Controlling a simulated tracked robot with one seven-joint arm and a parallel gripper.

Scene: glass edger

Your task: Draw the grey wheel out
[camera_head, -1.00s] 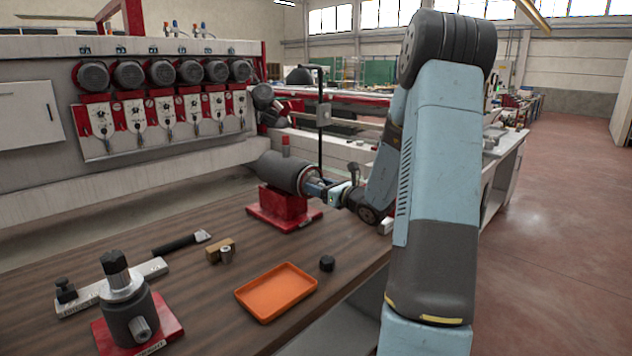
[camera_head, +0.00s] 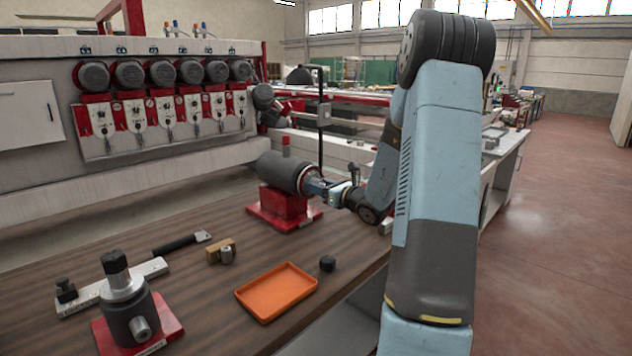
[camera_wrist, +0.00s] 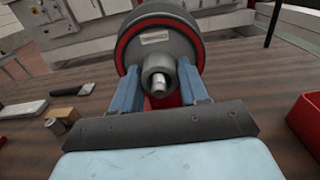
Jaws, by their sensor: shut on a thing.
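The grey wheel (camera_wrist: 172,45) is in the wrist view, a round grey face with a pale label and a short hub with a bright metal end. A red ring edges it, inside the grey cylindrical housing (camera_head: 285,172) on a red stand (camera_head: 280,211). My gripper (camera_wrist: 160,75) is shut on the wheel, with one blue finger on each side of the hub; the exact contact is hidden. In the head view my gripper (camera_head: 317,187) reaches the housing's right end, where the wheel is mostly hidden.
An orange tray (camera_head: 276,292) and a small black cylinder (camera_head: 327,264) lie on the bench nearer the camera. A second grey unit (camera_head: 126,318) stands front left. A black upright post (camera_head: 320,120) rises behind the housing. Bare bench surrounds the red stand's front.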

